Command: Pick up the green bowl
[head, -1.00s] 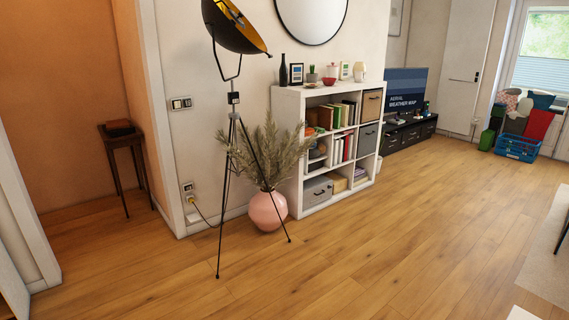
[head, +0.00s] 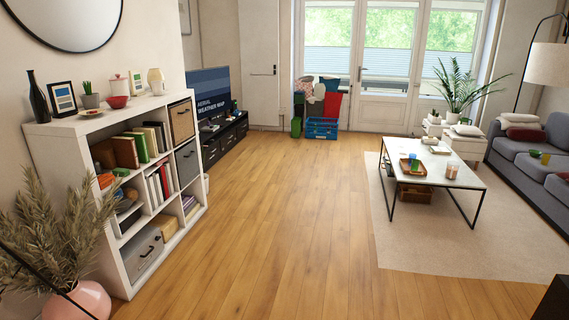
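A small green thing (head: 535,154) that looks like a bowl rests on the seat of the grey sofa (head: 530,120) at the far right of the head view. It is too small to make out clearly. Another green piece, perhaps a cup (head: 413,157), stands on the white coffee table (head: 462,172). A red bowl (head: 118,102) sits on top of the white cube shelf (head: 85,130). Neither of my grippers shows in the head view.
Wood floor (head: 270,230) lies open between the shelf and the light rug (head: 440,240). A pink vase (head: 85,302) with dry plants stands at lower left. A blue crate (head: 321,128) stands by the glass doors. A TV (head: 208,90) stands behind the shelf.

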